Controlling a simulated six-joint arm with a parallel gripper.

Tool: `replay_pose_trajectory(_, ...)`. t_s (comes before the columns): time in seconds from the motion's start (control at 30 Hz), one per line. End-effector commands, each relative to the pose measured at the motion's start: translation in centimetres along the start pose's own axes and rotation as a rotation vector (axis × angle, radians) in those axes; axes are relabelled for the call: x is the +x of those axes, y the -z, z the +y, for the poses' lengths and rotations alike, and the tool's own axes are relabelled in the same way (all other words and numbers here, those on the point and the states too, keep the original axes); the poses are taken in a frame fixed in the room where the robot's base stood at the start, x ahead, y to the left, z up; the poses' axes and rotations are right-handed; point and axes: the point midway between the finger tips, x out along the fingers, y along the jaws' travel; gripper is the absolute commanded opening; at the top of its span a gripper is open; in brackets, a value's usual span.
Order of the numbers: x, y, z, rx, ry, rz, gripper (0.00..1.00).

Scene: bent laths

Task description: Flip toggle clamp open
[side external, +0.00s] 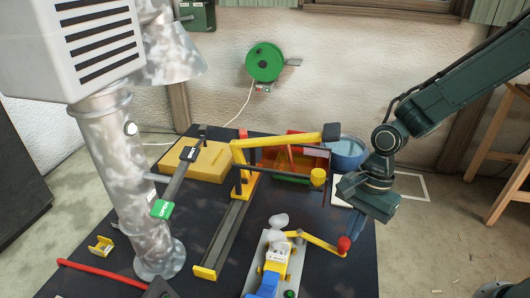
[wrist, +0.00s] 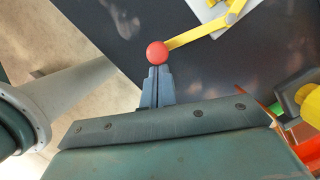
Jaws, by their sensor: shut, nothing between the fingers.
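The toggle clamp (side external: 279,252) sits on a light plate on the dark table, with a yellow body and a yellow lever (side external: 322,242) reaching out to the right. The lever ends in a red ball knob (side external: 344,244); the knob also shows in the wrist view (wrist: 157,53), with the lever (wrist: 205,37) running up and right from it. My gripper (side external: 352,230) is at the knob, its fingers mostly hidden in the side view. In the wrist view its fingertips (wrist: 157,70) are together, right at the knob's near edge. I cannot tell whether they touch it. Nothing is between them.
Behind the clamp stands a yellow and black lever fixture (side external: 240,180). An orange-red bin (side external: 300,155) and a blue bowl (side external: 347,154) are at the back. A mottled metal column (side external: 130,190) stands at the left. The table right of the knob looks clear.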

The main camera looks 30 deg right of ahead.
Motion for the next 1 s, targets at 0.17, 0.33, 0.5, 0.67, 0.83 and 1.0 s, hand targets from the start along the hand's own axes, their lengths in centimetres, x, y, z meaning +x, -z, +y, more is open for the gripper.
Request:
replay_pose_trajectory(0.17,0.4,-1.6,0.7,0.139,0.035,0.001,0.00)
replay_pose_trajectory(0.33,0.7,-3.0,1.0,0.235,0.057,0.000,0.00)
replay_pose_trajectory(0.5,1.0,-4.1,1.1,0.233,0.057,0.000,0.00)
replay_pose_trajectory(0.67,1.2,-4.8,1.1,0.233,0.057,0.000,0.00)
replay_pose_trajectory(0.83,1.3,-5.1,1.1,0.234,0.057,0.001,0.00)
replay_pose_trajectory(1.0,1.3,-5.2,1.1,0.233,0.057,0.000,0.00)
